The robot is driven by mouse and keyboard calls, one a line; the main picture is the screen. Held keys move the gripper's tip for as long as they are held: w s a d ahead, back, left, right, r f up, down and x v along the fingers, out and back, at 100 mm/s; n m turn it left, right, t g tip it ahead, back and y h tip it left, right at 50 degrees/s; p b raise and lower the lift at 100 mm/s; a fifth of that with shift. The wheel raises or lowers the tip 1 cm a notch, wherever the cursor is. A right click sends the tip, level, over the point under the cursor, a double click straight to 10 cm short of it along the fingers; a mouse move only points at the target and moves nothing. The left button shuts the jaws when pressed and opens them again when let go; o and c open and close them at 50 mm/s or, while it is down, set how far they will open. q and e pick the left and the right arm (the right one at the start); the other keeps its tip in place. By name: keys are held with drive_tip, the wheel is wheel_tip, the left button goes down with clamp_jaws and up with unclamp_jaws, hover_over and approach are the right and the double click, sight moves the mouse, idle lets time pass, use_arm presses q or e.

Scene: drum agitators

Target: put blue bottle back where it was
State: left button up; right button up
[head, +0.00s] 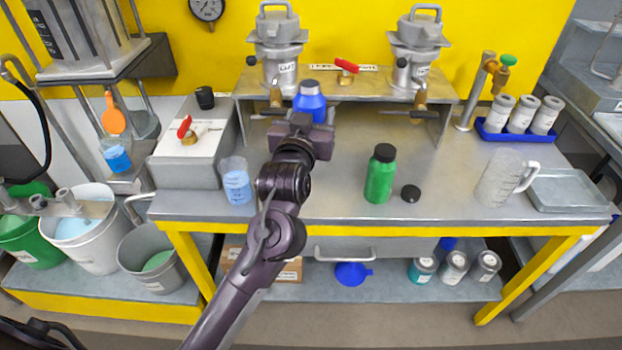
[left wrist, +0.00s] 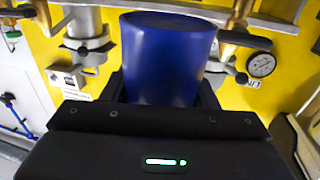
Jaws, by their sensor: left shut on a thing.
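The blue bottle (head: 309,97) has a dark grey cap and is held upright at the rear middle of the workbench, in front of the raised shelf. My left gripper (head: 304,124) is shut on it from the front. In the left wrist view the bottle (left wrist: 168,58) fills the space between the fingers of my left gripper (left wrist: 165,95). My right gripper is not in view.
A green bottle (head: 380,175) stands on the workbench (head: 330,190) beside a loose black cap (head: 410,193). A beaker of blue liquid (head: 236,182) is at the left, a clear jug (head: 500,178) at the right. Two agitator units (head: 279,50) stand on the shelf behind.

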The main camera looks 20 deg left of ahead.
use_arm(q)
wheel_tip(320, 180, down, 14)
drive_tip(key=shift+f+b, duration=0.15)
drive_tip(key=shift+b, duration=0.35)
drive_tip(key=shift+f, duration=0.3)
drive_tip(key=o, duration=1.1)
drive_tip(key=shift+f, duration=0.1)
drive_tip(key=shift+o, duration=0.2)
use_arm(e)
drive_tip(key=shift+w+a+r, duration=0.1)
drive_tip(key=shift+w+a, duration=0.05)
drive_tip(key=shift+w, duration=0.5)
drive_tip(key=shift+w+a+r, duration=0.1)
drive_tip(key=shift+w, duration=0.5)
use_arm(q)
drive_tip(key=s+d, duration=0.1)
drive_tip(key=s, duration=1.1)
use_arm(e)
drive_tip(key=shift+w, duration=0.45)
